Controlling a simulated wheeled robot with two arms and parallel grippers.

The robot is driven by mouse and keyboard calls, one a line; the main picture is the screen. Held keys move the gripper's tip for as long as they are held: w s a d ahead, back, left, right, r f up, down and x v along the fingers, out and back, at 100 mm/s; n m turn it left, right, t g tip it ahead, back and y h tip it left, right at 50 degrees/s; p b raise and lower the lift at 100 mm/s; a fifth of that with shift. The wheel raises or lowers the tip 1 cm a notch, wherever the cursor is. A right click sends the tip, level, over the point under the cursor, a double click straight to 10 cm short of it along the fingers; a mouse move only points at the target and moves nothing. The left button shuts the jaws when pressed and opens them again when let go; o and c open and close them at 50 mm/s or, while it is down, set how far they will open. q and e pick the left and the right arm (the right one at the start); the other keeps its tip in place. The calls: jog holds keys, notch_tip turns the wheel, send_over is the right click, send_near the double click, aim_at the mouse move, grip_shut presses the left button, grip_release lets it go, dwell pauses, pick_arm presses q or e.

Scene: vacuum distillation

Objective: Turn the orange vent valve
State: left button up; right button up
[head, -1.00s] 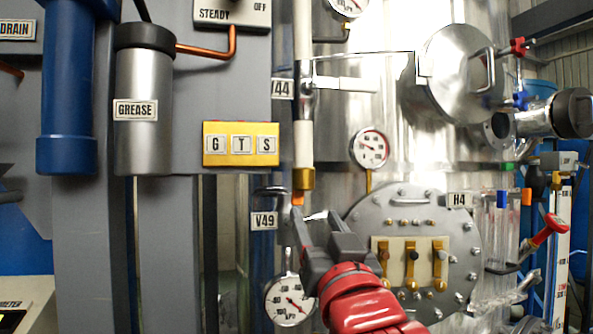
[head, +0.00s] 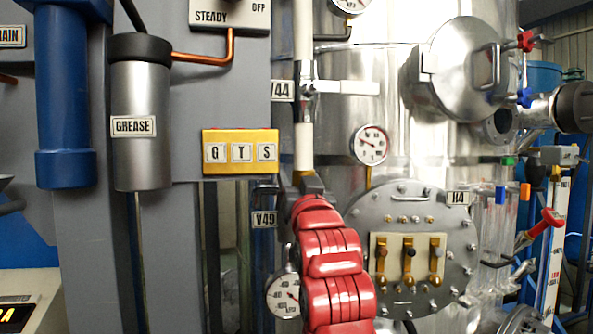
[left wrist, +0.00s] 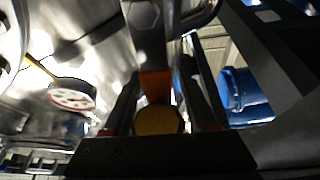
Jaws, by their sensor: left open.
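The orange vent valve (left wrist: 155,86) shows in the left wrist view as an orange piece below a metal fitting, with a round brass end (left wrist: 157,121) close to the camera. My left gripper (left wrist: 165,98) is open, its dark fingers on either side of the orange and brass parts. I cannot tell whether either finger touches them. In the head view my left gripper (head: 306,183) is at the lower end of the white vertical pipe (head: 304,140), near the V49 label (head: 264,219). My red arm hides the orange valve there. My right gripper is not in view.
Another gauge (head: 284,296) is beside my arm at lower left. A yellow G-T-S box (head: 240,170) and a grease cylinder (head: 141,160) are left.

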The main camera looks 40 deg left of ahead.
pick_arm(q)
grip_shut()
dwell(1.4)
